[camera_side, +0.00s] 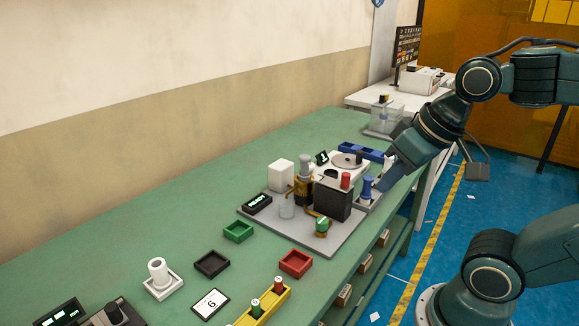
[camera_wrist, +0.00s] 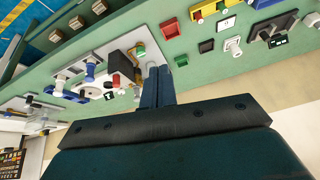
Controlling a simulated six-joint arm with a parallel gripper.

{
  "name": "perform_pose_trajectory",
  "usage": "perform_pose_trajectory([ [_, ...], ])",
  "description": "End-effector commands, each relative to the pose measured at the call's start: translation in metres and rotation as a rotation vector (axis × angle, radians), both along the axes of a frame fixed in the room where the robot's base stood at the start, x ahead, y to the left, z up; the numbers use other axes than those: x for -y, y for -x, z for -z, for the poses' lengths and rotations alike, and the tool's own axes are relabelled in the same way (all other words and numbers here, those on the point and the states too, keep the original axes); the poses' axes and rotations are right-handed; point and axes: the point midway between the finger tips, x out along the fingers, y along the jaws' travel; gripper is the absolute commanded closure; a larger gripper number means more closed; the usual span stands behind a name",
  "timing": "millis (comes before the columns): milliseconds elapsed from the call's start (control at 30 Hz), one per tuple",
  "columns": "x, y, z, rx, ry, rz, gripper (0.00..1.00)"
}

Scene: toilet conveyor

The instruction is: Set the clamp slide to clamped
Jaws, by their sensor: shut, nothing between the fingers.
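The likely clamp slide is a blue upright handle (camera_side: 367,186) on a light grey block at the right front edge of the fixture plate (camera_side: 330,246). A blue part (camera_wrist: 90,70) that looks like the same handle shows left of my fingers in the wrist view. My gripper (camera_side: 382,189) is shut and empty, pointing down just right of the handle in the side view. Whether it touches the handle I cannot tell. In the wrist view my gripper (camera_wrist: 157,68) shows its two fingers together. The slide's exact position along its track is unclear.
A black box (camera_side: 333,200) with a red knob stands left of the handle. A white unit with a round disc (camera_side: 347,161) and a blue tray (camera_side: 361,150) lie behind. Green (camera_side: 238,232), black (camera_side: 211,264) and red (camera_side: 295,264) bins stand on the open green bench.

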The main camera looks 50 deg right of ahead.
Motion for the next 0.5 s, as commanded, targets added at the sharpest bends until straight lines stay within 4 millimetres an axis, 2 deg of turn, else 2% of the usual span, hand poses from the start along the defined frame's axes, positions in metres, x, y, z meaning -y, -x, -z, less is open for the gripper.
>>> perform_pose_trajectory([
  [500,0.035,-0.035,0.0,-0.057,-0.274,0.608,1.0],
])
